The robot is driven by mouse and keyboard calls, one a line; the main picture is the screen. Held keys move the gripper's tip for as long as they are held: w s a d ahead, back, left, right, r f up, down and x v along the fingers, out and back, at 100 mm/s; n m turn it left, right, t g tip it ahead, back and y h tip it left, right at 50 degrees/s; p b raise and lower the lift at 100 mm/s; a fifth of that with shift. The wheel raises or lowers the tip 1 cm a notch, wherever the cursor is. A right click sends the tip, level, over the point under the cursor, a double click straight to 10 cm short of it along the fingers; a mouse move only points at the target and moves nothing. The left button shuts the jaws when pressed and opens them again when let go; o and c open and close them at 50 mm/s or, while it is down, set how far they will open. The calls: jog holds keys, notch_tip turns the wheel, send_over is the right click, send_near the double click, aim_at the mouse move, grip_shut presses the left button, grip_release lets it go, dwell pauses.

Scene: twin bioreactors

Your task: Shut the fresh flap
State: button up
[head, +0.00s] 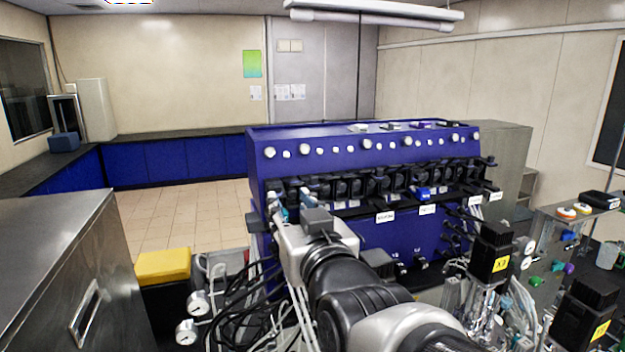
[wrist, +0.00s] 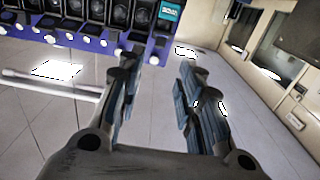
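A blue bioreactor cabinet (head: 330,165) stands in the middle of the head view, with a row of black pump heads (head: 368,184) along its front. White labels (head: 386,217) hang below the row, too small to read surely. I cannot tell which pump part is the fresh flap, nor whether it is open. My gripper (head: 290,200) is at the left end of the row in the head view, partly hidden by my arm. In the wrist view my gripper (wrist: 156,76) is open and empty, fingers apart. Pump heads (wrist: 97,12) show beyond it at the upper left.
Black motor units (head: 490,252) with yellow tags and glassware stand at the right front. Gauges (head: 198,302) and loose tubes are below my gripper. A steel cabinet (head: 60,265) and a yellow-topped box (head: 163,265) are at left. Floor is clear behind them.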

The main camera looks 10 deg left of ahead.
aim_at(277, 185)
jog(key=p+x, duration=0.2)
jog(key=x, duration=0.9)
jog(key=shift+w+a, duration=0.1)
jog(key=shift+w, duration=0.2)
jog(key=shift+c, duration=0.2)
jog(key=c, duration=0.7)
